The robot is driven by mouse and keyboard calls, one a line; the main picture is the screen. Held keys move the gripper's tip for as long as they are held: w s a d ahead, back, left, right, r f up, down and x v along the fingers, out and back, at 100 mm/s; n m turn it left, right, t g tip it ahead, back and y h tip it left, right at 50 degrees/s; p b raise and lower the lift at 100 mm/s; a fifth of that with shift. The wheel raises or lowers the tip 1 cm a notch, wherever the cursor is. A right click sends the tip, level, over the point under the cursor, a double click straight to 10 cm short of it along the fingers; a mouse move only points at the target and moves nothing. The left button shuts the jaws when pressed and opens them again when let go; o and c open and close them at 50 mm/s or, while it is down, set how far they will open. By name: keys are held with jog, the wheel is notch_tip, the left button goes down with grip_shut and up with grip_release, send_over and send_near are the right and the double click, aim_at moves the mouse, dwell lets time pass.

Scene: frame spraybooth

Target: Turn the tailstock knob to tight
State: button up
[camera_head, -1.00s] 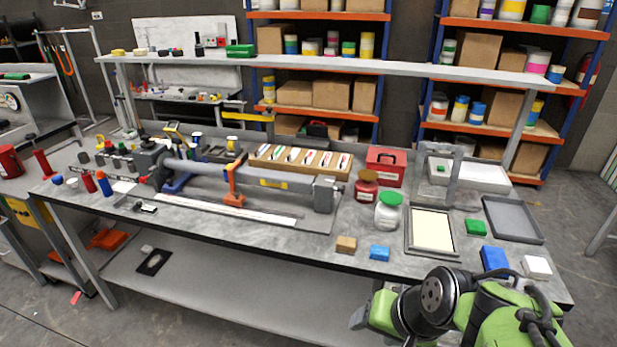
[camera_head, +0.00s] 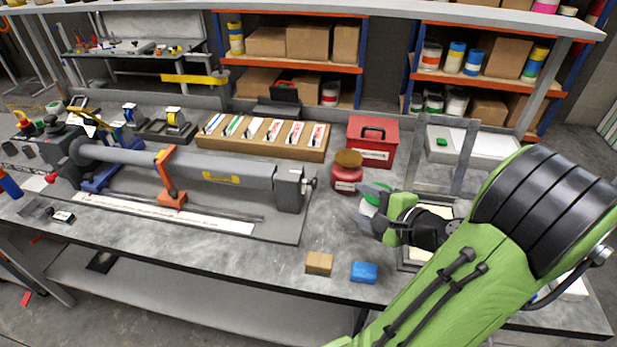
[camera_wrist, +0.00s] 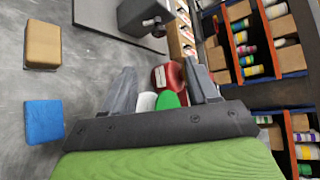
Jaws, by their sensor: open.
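The tailstock (camera_head: 290,190) is a grey block at the right end of the long grey tube fixture on the workbench. Its small knob (camera_head: 311,183) sticks out on the right side. In the wrist view the tailstock (camera_wrist: 138,14) is at the top, with the knob (camera_wrist: 155,22) at its lower right edge. My gripper (camera_head: 366,207) is open and empty, to the right of the knob and apart from it. Both fingers of my gripper (camera_wrist: 161,85) show in the wrist view. The knob's marking is too small to read.
A red jar (camera_head: 347,173) stands between the tailstock and my gripper, towards the back. A green-lidded jar (camera_wrist: 168,99) is partly hidden by my gripper. A tan block (camera_head: 319,263) and a blue block (camera_head: 364,272) lie near the front edge. A red box (camera_head: 372,143) stands behind.

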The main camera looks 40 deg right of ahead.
aim_at(316, 183)
jog(key=a+b+x, duration=0.1)
jog(key=b+x, duration=0.1)
jog(key=x, duration=1.3)
jog(key=shift+d, duration=0.3)
jog(key=shift+w, duration=0.1)
jog(key=c, duration=1)
jog(key=shift+c, duration=0.2)
jog(key=shift+r+p, duration=0.15)
jog(key=shift+p, duration=0.5)
